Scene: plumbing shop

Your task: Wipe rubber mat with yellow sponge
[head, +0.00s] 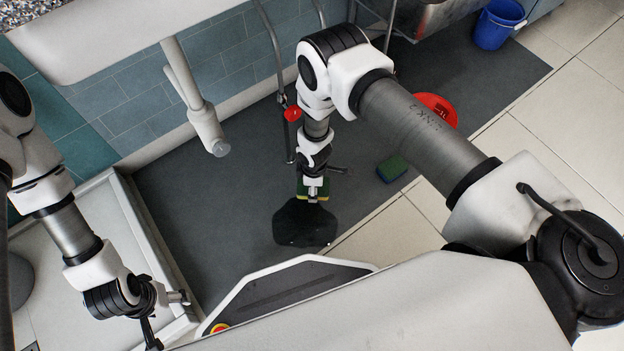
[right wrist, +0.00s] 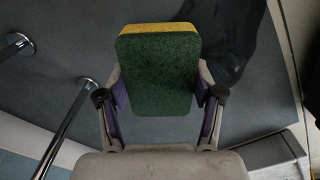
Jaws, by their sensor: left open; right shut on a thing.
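The rubber mat (head: 190,225) is dark grey and covers the floor in the middle of the head view. A black, irregular patch (head: 303,226) lies on it; the patch also shows at the upper right of the right wrist view (right wrist: 238,35). My right gripper (head: 314,190) is shut on the yellow sponge (right wrist: 160,70), which has a green face and a yellow layer. It holds the sponge at the patch's far edge; I cannot tell whether it touches the mat. My left gripper (head: 150,328) is open and empty at the lower left, away from the mat.
A second sponge, green and blue (head: 392,168), lies on the mat's right side. A red round thing (head: 437,107) is partly behind my right arm. A blue bucket (head: 497,24) stands at the far right. Metal pipes (head: 272,50) rise near the tiled wall. A white tray (head: 80,245) is at left.

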